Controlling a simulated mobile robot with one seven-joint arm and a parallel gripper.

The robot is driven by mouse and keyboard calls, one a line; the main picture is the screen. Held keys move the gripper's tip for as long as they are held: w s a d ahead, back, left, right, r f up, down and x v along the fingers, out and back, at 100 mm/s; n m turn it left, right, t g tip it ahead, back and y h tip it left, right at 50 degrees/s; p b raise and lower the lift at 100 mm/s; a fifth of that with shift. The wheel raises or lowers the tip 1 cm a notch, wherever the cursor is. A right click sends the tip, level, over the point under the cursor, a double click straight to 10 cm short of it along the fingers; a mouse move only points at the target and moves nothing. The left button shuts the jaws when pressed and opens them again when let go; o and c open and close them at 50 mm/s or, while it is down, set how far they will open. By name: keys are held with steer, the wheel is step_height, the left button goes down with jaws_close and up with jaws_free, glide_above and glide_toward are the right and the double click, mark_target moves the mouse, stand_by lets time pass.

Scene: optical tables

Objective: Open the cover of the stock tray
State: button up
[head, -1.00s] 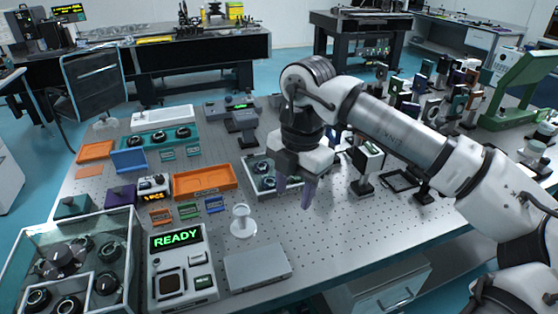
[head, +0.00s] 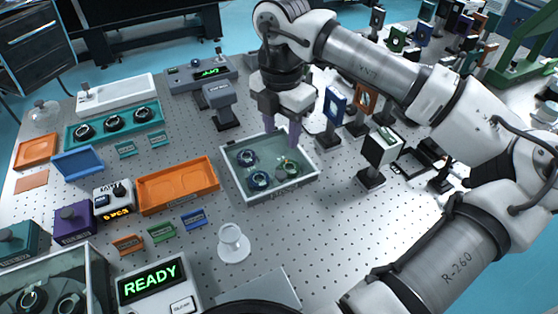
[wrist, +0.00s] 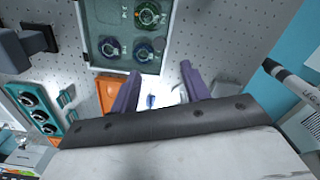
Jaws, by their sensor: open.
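The stock tray appears to be the pale-rimmed rectangular tray (head: 228,191) in the middle of the table. Its label is too small to read. Several dark ring-shaped parts show inside through what looks like a clear greenish cover (wrist: 103,22), which seems to lie flat over it. My gripper (head: 282,140) is open and empty, its purple fingers pointing down. In the head view it overlaps the tray's far right side, and its height is unclear. In the wrist view the tray lies beyond the spread fingertips (wrist: 161,70), apart from them.
An orange tray (head: 146,203) sits left of the stock tray, and a white round stand (head: 234,248) in front. A blue-framed mount (head: 334,112) and a black-and-white block mount (head: 381,148) stand to the right. A grey device (head: 221,97) stands behind. Perforated tabletop is bare at front right.

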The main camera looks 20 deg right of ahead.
mark_target(281, 174)
step_height(281, 174, down, 12)
steer(key=shift+r+p, duration=0.1)
steer(key=shift+p, duration=1.1)
jaws_close()
